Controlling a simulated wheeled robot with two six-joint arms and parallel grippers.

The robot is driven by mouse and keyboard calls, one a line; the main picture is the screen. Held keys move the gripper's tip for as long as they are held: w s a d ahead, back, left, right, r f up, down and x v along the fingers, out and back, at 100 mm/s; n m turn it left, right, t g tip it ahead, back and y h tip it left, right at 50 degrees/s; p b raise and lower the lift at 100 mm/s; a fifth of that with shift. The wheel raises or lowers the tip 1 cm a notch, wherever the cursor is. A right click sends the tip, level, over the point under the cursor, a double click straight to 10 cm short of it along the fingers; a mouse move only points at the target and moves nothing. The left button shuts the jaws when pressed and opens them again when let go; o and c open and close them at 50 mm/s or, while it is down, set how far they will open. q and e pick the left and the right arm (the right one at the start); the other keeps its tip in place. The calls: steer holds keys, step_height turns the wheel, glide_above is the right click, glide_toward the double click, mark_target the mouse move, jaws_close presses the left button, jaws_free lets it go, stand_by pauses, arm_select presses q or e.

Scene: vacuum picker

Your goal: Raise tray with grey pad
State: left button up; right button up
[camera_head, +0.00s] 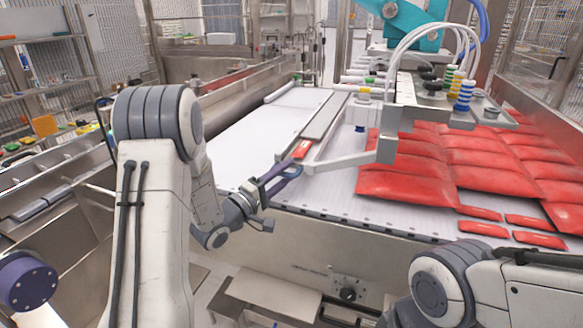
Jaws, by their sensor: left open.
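A long, narrow grey pad (325,115) lies in a light metal tray (342,118) on the white conveyor belt, in the middle of the head view. A small red packet (302,148) is at the tray's near end. My left gripper (281,176) is open at the near edge of the belt, just below and left of that end. I cannot tell whether its fingers touch anything. My right arm shows at the lower right, but its gripper is out of view.
Several large red bags (450,165) cover the right of the belt, with small red packets (483,229) in front. A vacuum picker head (440,100) with hoses hangs over them, and a metal bar (345,160) reaches left. The belt left of the tray (240,140) is bare.

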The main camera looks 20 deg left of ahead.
arm_select(q)
steer(key=shift+x, duration=1.4)
jaws_close()
